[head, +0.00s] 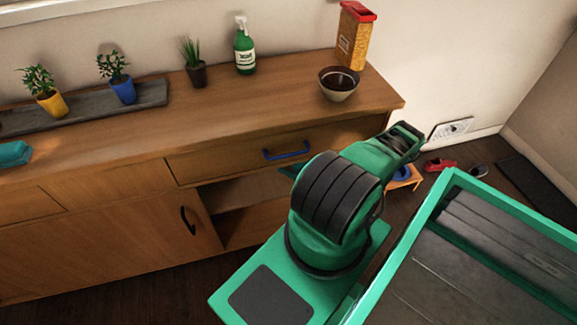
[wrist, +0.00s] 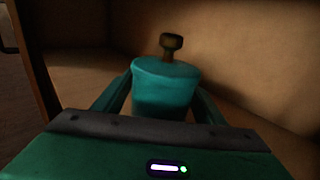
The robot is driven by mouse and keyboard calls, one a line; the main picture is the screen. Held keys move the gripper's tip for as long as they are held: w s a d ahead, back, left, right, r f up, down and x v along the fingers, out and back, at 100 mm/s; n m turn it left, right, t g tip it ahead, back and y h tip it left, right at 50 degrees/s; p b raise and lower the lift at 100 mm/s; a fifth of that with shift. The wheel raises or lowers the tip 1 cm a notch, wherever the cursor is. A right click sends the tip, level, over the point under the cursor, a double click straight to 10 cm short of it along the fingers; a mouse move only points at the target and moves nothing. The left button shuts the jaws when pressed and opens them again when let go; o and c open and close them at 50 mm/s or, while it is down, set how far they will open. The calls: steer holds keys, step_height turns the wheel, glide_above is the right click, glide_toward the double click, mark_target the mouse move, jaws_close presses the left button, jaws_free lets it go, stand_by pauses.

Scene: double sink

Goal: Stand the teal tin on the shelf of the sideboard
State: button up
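The teal tin (wrist: 164,88) is in the wrist view, upright or nearly so, between the two fingers of my gripper (wrist: 165,98). The fingers lie against its sides, with no clear gap. A dark brown knob-like thing (wrist: 171,45) shows at its top rear edge; I cannot tell if it belongs to the tin. The tin's base is hidden by my gripper, so contact with the shelf cannot be told. Wooden panels surround it, inside the sideboard (head: 120,190). In the head view my arm hides the gripper and tin near the open shelf compartment (head: 240,190).
A drawer with a blue handle (head: 287,151) sits above the open compartment, and a door with a dark handle (head: 187,220) is left of it. The top bears potted plants, a green bottle (head: 245,52), a bowl (head: 339,90) and a carton (head: 352,40). A wooden edge (wrist: 34,65) stands left of my gripper.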

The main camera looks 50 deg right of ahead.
steer(key=shift+s+r, duration=0.1)
steer(key=v, duration=1.2)
steer(key=shift+r, duration=0.1)
